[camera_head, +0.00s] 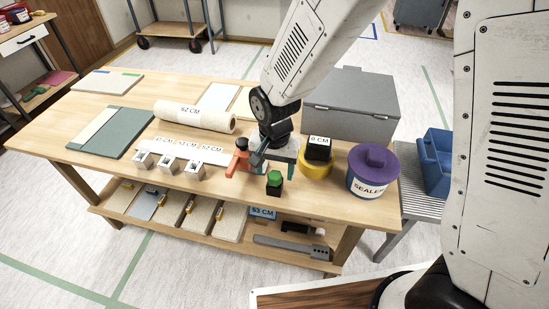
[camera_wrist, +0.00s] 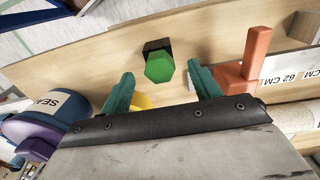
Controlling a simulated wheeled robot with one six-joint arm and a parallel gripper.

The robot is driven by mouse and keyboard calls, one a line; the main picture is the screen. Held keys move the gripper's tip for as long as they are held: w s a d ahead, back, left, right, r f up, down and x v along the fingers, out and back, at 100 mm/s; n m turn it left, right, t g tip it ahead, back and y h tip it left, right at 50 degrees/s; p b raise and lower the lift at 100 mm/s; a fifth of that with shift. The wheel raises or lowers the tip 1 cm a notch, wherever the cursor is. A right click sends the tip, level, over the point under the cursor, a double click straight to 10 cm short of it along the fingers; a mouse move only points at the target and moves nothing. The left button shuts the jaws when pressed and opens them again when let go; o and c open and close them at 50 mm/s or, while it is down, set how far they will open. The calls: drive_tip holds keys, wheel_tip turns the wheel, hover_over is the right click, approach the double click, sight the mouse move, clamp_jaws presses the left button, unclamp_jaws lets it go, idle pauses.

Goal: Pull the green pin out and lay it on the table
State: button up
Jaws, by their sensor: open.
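The green pin (camera_head: 275,178) stands upright on the table, its green head above a small black block (camera_head: 274,190) near the front edge. In the wrist view the green head (camera_wrist: 159,70) shows as a hexagon, with the black block (camera_wrist: 157,46) partly hidden behind it. My gripper (camera_head: 273,154) is open and empty above the table, just behind the pin in the head view. In the wrist view its two teal fingers (camera_wrist: 161,75) are spread on either side of the green head, apart from it. The wooden table (camera_head: 235,190) has bare surface around the block.
An orange-red upright piece (camera_head: 240,158) stands close left of my gripper. To the right are a yellow roll (camera_head: 316,166) with a black block on it, and a purple-lidded sealer tub (camera_head: 372,172). A grey box (camera_head: 352,105) stands behind. Small metal blocks (camera_head: 168,165) sit left.

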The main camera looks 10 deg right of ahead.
sight(275, 174)
drive_tip(key=shift+f, duration=1.65)
drive_tip(key=c, duration=1.1)
drive_tip(key=shift+c, duration=0.4)
drive_tip(key=shift+r, duration=2.65)
drive_tip(key=shift+r, duration=2.05)
